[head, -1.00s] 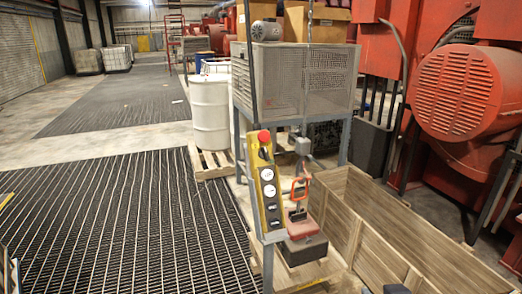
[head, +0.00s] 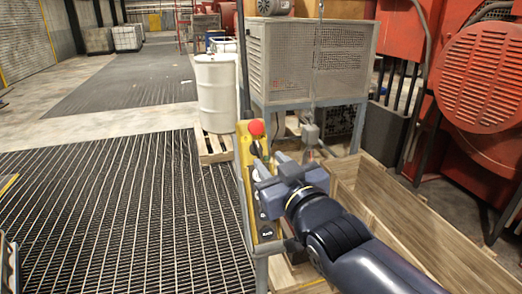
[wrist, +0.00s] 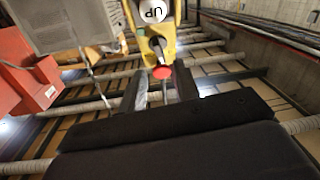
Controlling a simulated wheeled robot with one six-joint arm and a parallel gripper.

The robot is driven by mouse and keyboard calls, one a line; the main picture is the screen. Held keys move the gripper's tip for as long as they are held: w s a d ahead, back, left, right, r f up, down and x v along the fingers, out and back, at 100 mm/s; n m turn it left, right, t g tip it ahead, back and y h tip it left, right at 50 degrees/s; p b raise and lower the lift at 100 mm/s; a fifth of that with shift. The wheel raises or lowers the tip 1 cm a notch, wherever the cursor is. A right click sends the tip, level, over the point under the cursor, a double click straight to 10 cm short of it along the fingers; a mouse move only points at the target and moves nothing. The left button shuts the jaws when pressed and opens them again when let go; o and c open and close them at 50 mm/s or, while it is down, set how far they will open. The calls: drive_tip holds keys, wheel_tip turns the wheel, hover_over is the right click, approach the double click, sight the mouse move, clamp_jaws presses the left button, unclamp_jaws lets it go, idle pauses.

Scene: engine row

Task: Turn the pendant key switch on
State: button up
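The yellow pendant (head: 243,185) stands upright on a grey post. It has a red mushroom button (head: 256,128) on top and a dark key switch (head: 255,149) just below it. My gripper (head: 268,165) is in front of the pendant's upper part, hiding some of its buttons. In the wrist view the pendant (wrist: 177,20) appears inverted, with a white UP button (wrist: 153,11), the dark key switch (wrist: 158,46) and the red button (wrist: 161,72). My gripper (wrist: 159,85) has its fingers apart and nothing between them. Contact with the key switch is not visible, and its setting cannot be told.
A perforated metal cabinet (head: 290,60) stands behind the pendant. A white drum (head: 216,92) on a pallet is to its left. An open wooden crate (head: 400,215) lies at right, beside red machinery (head: 480,80). The grated floor (head: 120,220) at left is clear.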

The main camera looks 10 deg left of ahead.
sight(259, 149)
drive_tip(key=shift+p+x, duration=0.6)
drive_tip(key=shift+x, duration=2.3)
drive_tip(key=shift+c, duration=0.4)
clamp_jaws()
